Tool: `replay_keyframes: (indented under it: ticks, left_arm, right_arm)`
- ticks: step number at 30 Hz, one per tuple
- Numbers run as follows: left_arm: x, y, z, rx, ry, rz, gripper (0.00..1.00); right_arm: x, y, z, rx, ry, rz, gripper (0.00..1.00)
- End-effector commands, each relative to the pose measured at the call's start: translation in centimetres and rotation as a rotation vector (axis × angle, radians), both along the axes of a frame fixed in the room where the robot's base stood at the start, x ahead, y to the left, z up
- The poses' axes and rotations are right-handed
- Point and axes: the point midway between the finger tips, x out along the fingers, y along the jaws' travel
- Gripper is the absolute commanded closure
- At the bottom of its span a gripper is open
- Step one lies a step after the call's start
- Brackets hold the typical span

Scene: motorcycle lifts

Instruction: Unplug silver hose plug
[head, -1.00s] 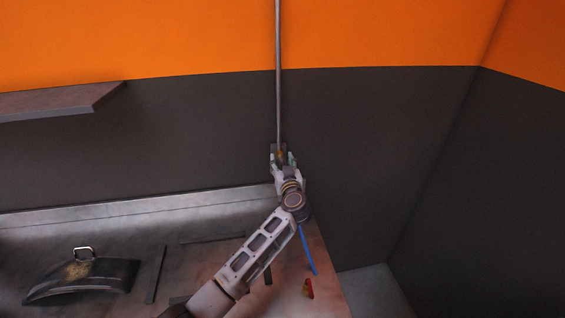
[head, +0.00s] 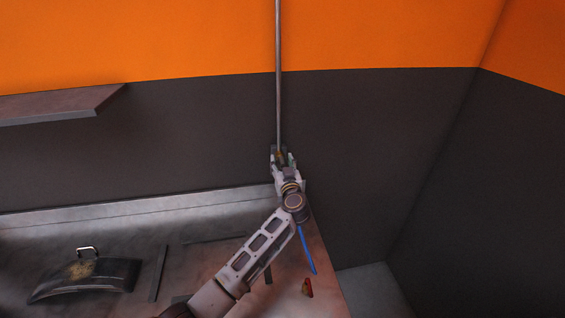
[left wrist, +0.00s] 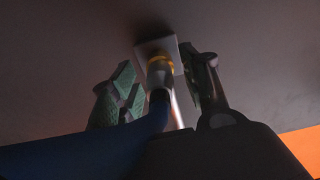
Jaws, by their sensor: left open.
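The silver hose plug (left wrist: 158,77) shows in the left wrist view. It has a brass-coloured collar against a pale square wall plate (left wrist: 146,48), and it looks plugged in there. My left gripper (left wrist: 160,85) is open, with one finger on each side of the plug. Gaps show between the fingers and the plug, though I cannot tell about contact on the right side. In the head view my left gripper (head: 281,155) is up at the wall, at the lower end of a thin vertical pipe (head: 278,70), and hides most of the plug. My right gripper is not in view.
A metal workbench (head: 215,220) runs along the wall below my left arm. A dark curved part with a handle (head: 85,277), a blue rod (head: 307,250) and a small red piece (head: 307,287) lie there. A shelf (head: 60,104) juts out at upper left. The right wall area is clear.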

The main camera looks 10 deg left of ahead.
Motion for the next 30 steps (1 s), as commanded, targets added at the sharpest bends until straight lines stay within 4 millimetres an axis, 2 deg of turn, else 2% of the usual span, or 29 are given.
replay_keyframes:
  ticks: [9,20,30]
  left_arm:
    - [-0.01,0.0,-0.06,0.0,0.001,0.0,0.55]
    - [-0.01,-0.01,-0.06,0.0,0.001,0.0,1.0]
    - [-0.18,-0.1,-0.04,0.0,0.001,-0.001,1.0]
  right_arm:
    - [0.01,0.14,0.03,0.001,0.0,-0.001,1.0]
    - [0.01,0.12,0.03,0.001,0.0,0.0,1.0]
    - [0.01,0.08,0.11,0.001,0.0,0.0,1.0]
